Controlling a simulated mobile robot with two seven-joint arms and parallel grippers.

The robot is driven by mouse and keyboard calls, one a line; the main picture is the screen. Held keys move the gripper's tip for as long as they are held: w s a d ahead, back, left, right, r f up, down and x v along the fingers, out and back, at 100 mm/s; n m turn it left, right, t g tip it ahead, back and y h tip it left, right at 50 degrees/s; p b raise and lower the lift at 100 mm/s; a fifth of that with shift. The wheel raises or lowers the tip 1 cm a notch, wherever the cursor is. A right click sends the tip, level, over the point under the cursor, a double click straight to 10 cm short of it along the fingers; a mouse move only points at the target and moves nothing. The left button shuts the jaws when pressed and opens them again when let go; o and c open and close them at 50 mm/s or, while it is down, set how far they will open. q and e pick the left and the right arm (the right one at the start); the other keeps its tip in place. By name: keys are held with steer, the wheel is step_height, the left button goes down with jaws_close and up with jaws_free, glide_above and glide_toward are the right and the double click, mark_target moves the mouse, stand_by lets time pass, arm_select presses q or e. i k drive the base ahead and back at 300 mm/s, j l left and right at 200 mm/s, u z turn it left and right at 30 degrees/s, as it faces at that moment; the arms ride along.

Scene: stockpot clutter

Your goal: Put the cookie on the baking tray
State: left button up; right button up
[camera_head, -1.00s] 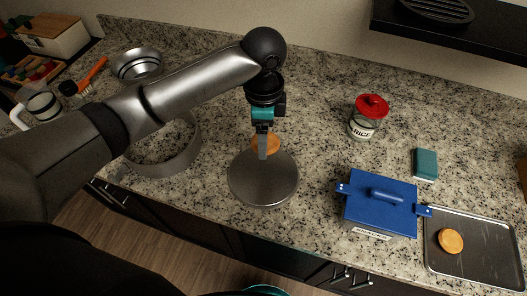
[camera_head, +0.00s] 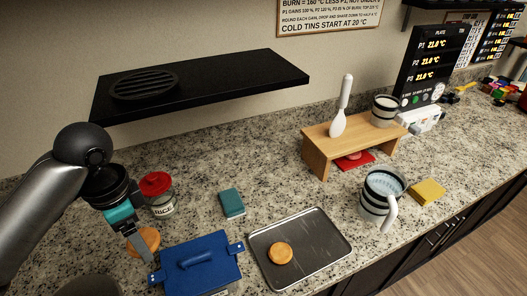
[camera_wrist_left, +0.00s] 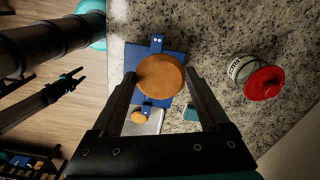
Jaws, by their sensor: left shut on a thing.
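My left gripper (camera_head: 142,248) is shut on a round orange-brown cookie (camera_head: 151,238). The wrist view shows this cookie (camera_wrist_left: 160,75) between the two fingers (camera_wrist_left: 160,85). The gripper is left of the blue lidded pot (camera_head: 196,262) in the head view. The grey metal baking tray (camera_head: 318,243) lies on the counter right of the pot. A second cookie (camera_head: 280,253) lies on the tray's left part. The tray (camera_wrist_left: 155,121) is partly hidden in the wrist view. My right gripper (camera_wrist_left: 72,82) is small and dark at the left of that view; its jaws are unclear.
A red-lidded rice jar (camera_head: 158,195) stands behind my left gripper, and a teal block (camera_head: 232,203) lies behind the pot. A striped mug (camera_head: 377,200) and wooden stand (camera_head: 352,140) are right of the tray. A black shelf (camera_head: 210,82) hangs above.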

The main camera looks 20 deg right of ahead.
mark_target(317, 237)
steer(key=l+z, duration=0.2)
steer(key=l, duration=0.6)
steer(key=i+l+z, duration=0.2)
steer(key=l, duration=0.6)
steer(key=k, duration=0.05)
